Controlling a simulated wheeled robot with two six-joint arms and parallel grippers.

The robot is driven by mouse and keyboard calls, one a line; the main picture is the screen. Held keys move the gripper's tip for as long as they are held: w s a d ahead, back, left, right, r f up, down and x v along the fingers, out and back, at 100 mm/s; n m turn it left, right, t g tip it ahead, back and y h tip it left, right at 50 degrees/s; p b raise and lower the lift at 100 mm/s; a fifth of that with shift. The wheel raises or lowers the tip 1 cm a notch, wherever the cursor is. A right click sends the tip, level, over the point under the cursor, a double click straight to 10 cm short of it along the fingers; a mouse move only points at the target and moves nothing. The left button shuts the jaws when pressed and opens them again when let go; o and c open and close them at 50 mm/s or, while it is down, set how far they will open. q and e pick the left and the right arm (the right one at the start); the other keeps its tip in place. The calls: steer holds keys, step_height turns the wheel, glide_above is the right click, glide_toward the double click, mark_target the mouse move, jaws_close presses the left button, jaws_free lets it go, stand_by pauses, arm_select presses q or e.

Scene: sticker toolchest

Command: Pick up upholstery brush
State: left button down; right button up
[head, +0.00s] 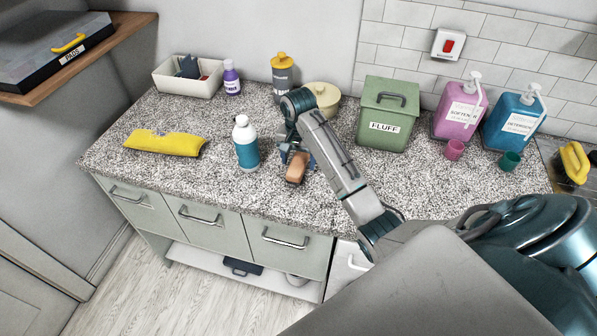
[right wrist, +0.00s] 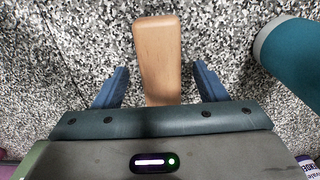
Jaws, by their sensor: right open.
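The upholstery brush, as I take the wooden-looking piece to be, shows its tan body (head: 296,170) on the speckled counter in the head view. In the right wrist view its smooth wooden part (right wrist: 158,50) points away from the gripper, and its near end is hidden behind the gripper body. My right gripper (head: 295,158) is low over the counter at the brush. Its two blue fingers (right wrist: 160,76) are open, one on each side of the wood, with a gap on both sides. My left gripper is not in view.
A teal bottle with a white cap (head: 246,145) stands just left of the gripper. A yellow cloth-like bundle (head: 165,143) lies farther left. The green FLUFF bin (head: 387,125), a beige pot (head: 322,98) and a yellow-grey bottle (head: 283,80) stand behind. The counter front is mostly clear.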

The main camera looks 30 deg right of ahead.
step_height(320, 180, down, 2)
steer(key=shift+f+p, duration=0.2)
steer(key=shift+p, duration=0.55)
steer(key=shift+w+f, duration=0.1)
steer(key=shift+f, duration=0.05)
steer(key=shift+c, duration=0.8)
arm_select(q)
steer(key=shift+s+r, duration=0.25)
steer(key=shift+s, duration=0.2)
arm_select(e)
steer(key=c, duration=0.9)
